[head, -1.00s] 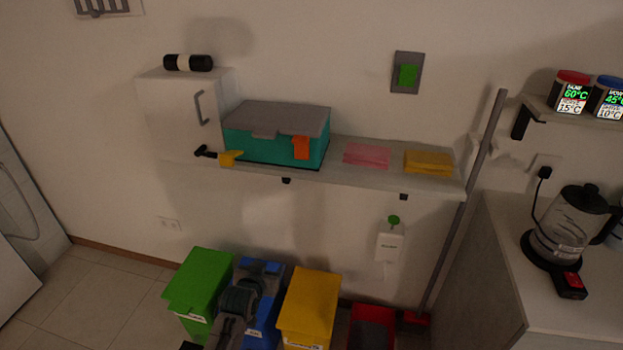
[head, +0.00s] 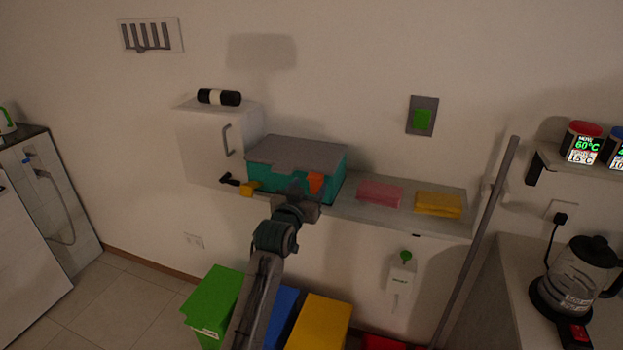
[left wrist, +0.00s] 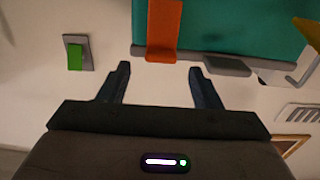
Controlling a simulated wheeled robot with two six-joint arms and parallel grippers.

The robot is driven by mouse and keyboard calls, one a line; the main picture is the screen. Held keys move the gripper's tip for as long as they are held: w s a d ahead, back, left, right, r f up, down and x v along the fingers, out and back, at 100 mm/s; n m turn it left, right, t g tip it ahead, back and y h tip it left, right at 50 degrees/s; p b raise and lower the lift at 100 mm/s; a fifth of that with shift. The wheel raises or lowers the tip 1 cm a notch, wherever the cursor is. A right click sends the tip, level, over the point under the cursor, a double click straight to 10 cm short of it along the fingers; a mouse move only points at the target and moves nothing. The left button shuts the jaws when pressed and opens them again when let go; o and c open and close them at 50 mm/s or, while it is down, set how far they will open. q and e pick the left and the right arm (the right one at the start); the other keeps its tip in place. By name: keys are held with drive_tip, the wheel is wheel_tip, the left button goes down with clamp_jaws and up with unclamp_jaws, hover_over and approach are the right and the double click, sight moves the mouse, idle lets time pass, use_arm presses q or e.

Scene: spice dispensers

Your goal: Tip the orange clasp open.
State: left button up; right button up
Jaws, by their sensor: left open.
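The orange clasp (head: 315,182) sits on the front of a teal box (head: 335,181) with a grey lid (head: 296,153), which is down. In the left wrist view the clasp (left wrist: 163,28) lies flat against the teal front and overlaps the grey lid edge. My left gripper (head: 297,192) is in front of the box, just left of the clasp in the head view, and covers part of the box front. In the left wrist view its two fingers (left wrist: 160,72) are apart and empty, with the clasp's end between and beyond them. My right gripper is not in view.
The box stands on a wall shelf (head: 367,215) with a pink cloth (head: 380,194) and yellow cloth (head: 438,204) to its right. A white cabinet (head: 205,148) and a yellow-and-black tool (head: 249,188) are at left. Green (head: 213,300) and yellow (head: 318,325) bins stand below.

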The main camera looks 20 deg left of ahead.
sight(315, 186)
use_arm(q)
drive_tip(key=shift+w+p, duration=0.3)
drive_tip(key=shift+w, duration=1.15)
